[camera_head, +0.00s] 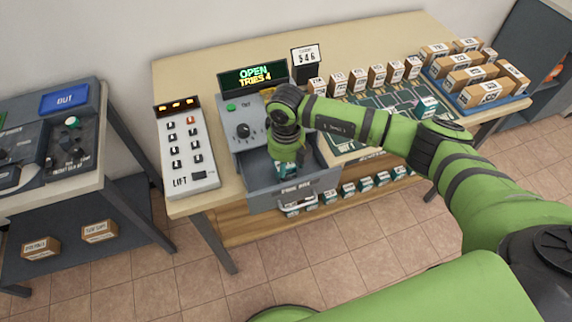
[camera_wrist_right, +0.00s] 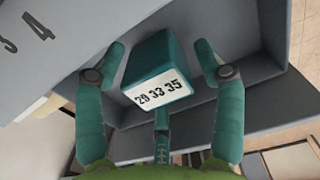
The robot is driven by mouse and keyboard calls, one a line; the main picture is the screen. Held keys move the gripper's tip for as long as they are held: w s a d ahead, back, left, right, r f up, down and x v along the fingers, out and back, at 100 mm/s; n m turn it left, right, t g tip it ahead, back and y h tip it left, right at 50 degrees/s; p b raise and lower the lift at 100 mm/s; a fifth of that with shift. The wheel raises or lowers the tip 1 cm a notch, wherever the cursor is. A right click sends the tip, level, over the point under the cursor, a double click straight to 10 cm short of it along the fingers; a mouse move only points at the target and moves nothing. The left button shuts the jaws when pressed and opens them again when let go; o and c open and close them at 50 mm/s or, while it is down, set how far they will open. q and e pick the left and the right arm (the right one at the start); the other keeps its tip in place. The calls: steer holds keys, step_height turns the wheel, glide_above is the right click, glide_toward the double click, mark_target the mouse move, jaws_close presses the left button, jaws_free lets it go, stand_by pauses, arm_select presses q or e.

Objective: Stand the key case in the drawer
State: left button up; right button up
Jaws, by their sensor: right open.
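The key case (camera_wrist_right: 152,68) is a teal box with a white label reading 29 33 35. In the right wrist view it sits between the fingers of my right gripper (camera_wrist_right: 163,70), inside the open grey drawer (camera_head: 258,170). My right gripper is open, with a gap showing on each side of the case. In the head view this gripper (camera_head: 287,167) points down into the drawer and mostly hides the case. I cannot tell whether the case rests fully on the drawer floor. My left gripper is not in view.
The drawer unit's display (camera_head: 253,76) reads OPEN, TRIES 4. A LIFT keypad (camera_head: 187,150) stands to its left. Small boxes, a green board and a blue tray (camera_head: 480,106) of cartons lie to the right. Several teal cases stand on the shelf below.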

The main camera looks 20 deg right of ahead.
steer(key=shift+r, duration=0.15)
step_height(320, 180, up, 12)
steer(key=b, duration=0.2)
steer(key=shift+b, duration=0.4)
steer(key=shift+c, duration=0.4)
stand_by(0.5)
